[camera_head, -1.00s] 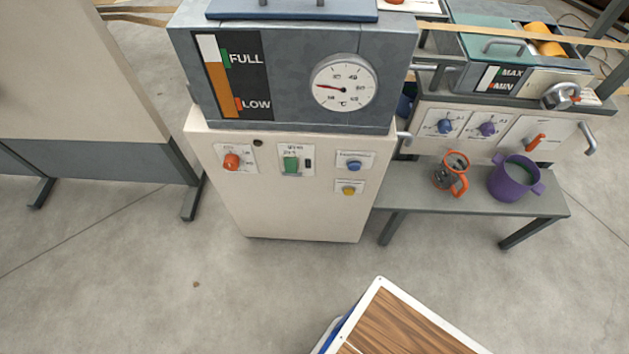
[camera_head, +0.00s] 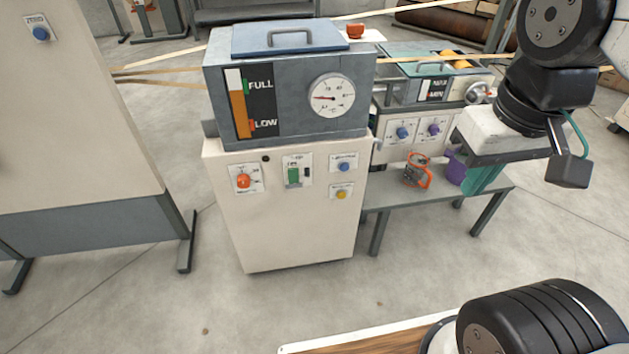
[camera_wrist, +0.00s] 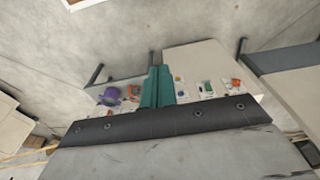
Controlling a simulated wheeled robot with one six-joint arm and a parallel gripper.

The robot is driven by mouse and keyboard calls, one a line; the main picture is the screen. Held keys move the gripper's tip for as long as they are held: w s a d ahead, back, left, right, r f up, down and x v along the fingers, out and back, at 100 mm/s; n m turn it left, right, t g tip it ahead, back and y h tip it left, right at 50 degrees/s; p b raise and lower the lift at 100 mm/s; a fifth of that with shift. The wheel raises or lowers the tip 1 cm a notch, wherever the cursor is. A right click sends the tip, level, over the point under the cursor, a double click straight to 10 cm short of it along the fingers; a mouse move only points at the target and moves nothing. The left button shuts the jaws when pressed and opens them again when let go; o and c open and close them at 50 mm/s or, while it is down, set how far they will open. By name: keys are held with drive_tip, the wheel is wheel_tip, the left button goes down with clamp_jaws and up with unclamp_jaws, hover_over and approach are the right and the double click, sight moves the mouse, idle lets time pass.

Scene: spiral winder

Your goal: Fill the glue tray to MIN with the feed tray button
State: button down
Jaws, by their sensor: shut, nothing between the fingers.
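The glue tray (camera_head: 400,89), with a MAX/MIN gauge (camera_head: 432,89), stands at the right; its level is too small to read. The pale cabinet (camera_head: 290,225) bears a blue button (camera_head: 344,167) above a yellow button (camera_head: 341,194). Their labels are too blurred to tell which is the feed tray button. My gripper (camera_head: 485,179) is shut and empty, right of the cabinet and in front of the right-hand machine. In the wrist view its teal fingers (camera_wrist: 157,87) point toward the cabinet and bench, partly hiding the panel.
The glue tank (camera_head: 290,130) on the cabinet has a FULL/LOW gauge and a dial. An orange knob (camera_head: 243,181) and green switch (camera_head: 293,175) are left of the buttons. An orange-handled jug (camera_head: 417,170) and purple pot (camera_head: 456,168) stand on the bench. Floor before the cabinet is clear.

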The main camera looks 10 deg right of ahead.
sight(344, 167)
idle(0.3)
drive_tip(key=w+d+f+m+t, duration=0.1)
drive_tip(key=w+f+m, duration=0.1)
drive_tip(key=w+f, duration=0.5)
drive_tip(key=w+d+f+m+t, duration=0.15)
drive_tip(key=w+f, duration=0.25)
drive_tip(key=w, duration=0.6)
drive_tip(key=w+f+m+t, duration=0.2)
drive_tip(key=w+f, duration=0.3)
drive_tip(key=w, duration=0.4)
drive_tip(key=w+a+f+m+t+y, duration=0.1)
drive_tip(key=w+a+f+m+y, duration=0.1)
drive_tip(key=f, duration=0.9)
drive_tip(key=w+a+f+m+t+y, duration=0.1)
drive_tip(key=w+a+f+m+t, duration=0.1)
drive_tip(key=f, duration=1)
drive_tip(key=shift+w+a+m+y, duration=0.4)
drive_tip(key=shift+w+a+m, duration=0.25)
drive_tip(key=shift+w, duration=0.4)
drive_tip(key=shift+d, duration=0.15)
drive_tip(key=w, duration=0.8)
drive_tip(key=shift+w, duration=0.4)
